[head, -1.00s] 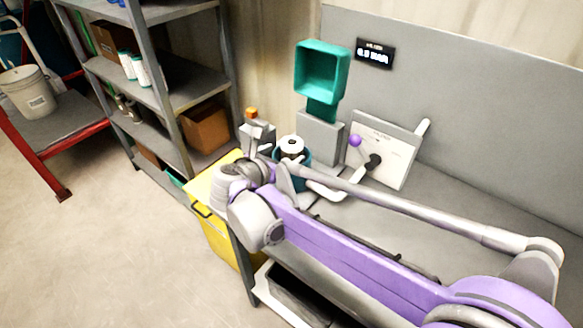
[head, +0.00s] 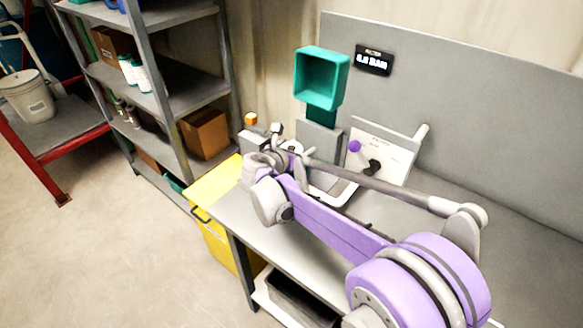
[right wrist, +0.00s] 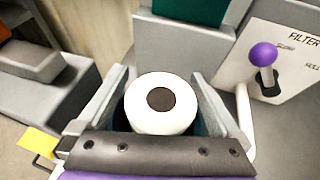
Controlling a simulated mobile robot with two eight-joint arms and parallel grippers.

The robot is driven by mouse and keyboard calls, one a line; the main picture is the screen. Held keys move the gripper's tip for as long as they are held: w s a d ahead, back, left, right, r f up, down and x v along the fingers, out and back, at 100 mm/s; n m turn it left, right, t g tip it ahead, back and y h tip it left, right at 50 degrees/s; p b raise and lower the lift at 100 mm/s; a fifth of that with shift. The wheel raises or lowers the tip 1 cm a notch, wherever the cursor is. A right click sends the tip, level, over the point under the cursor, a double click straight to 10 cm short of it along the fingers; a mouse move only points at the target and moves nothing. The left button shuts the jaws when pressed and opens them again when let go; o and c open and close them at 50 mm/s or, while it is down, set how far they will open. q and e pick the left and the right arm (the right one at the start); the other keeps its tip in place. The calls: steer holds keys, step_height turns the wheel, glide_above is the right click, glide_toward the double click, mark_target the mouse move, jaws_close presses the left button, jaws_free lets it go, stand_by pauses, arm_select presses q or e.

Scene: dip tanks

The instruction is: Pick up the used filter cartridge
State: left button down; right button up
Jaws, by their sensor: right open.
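The filter cartridge (right wrist: 160,104) is a white cylinder with a dark round centre, seen from above in the right wrist view. It sits in a dark teal holder, mostly hidden. My right gripper (right wrist: 160,82) is open, with one grey finger on each side of the cartridge. Small gaps seem to remain between fingers and cartridge; I cannot tell whether they touch. In the head view, my right gripper (head: 283,150) hides nearly all of the cartridge and its holder. My left gripper is not in view.
A lever with a purple knob (head: 354,146) stands on a labelled panel right of the holder. Behind are a teal open box (head: 321,78) and a display (head: 374,61). An orange-topped grey unit (head: 250,119) is left. A yellow bin (head: 216,240) stands at the bench end.

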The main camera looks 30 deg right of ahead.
steer(key=shift+s, duration=0.1)
steer(key=shift+c, duration=0.6)
jaws_close()
steer(key=shift+r, duration=0.1)
